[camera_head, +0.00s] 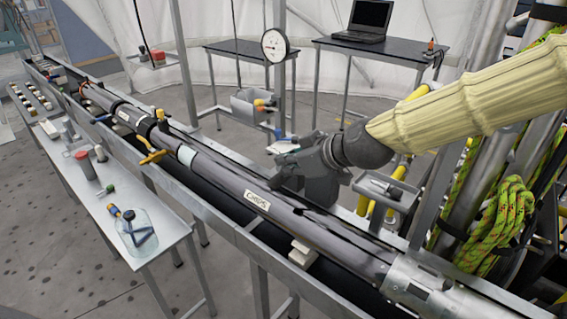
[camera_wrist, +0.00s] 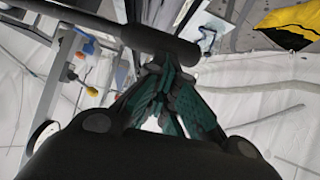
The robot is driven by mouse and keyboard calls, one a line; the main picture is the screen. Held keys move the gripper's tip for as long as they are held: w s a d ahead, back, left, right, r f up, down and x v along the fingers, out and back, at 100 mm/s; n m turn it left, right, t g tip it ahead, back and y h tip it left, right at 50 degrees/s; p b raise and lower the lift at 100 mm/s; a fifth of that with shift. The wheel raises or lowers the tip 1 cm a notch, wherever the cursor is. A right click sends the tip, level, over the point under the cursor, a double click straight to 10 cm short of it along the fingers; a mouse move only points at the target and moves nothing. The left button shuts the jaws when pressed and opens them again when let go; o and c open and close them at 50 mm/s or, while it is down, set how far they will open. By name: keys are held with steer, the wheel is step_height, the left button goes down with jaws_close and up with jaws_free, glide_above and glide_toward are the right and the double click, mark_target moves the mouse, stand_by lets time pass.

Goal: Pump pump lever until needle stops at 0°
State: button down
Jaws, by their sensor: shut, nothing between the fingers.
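A round white dial gauge (camera_head: 274,45) with a dark rim stands on a post behind the long tube. Its needle is too small for me to read. A small grey box (camera_head: 253,106) with yellow and blue handled parts hangs below it, and a blue-tipped handle (camera_head: 279,134) shows lower down. I cannot tell which part is the pump lever. My gripper (camera_head: 290,180) is just behind the tube, its fingertips partly hidden. In the wrist view my gripper (camera_wrist: 160,85) has its fingers together and empty, close to a dark cylindrical bar (camera_wrist: 150,40).
The long dark tube (camera_head: 215,176) lies in a metal trough across the view. A side bench (camera_head: 120,205) with tools runs along its left. A small grey tray (camera_head: 388,189) and yellow-green rope (camera_head: 500,215) are right of my gripper. Tables (camera_head: 250,49) stand behind.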

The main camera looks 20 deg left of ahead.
steer(key=shift+f, duration=0.5)
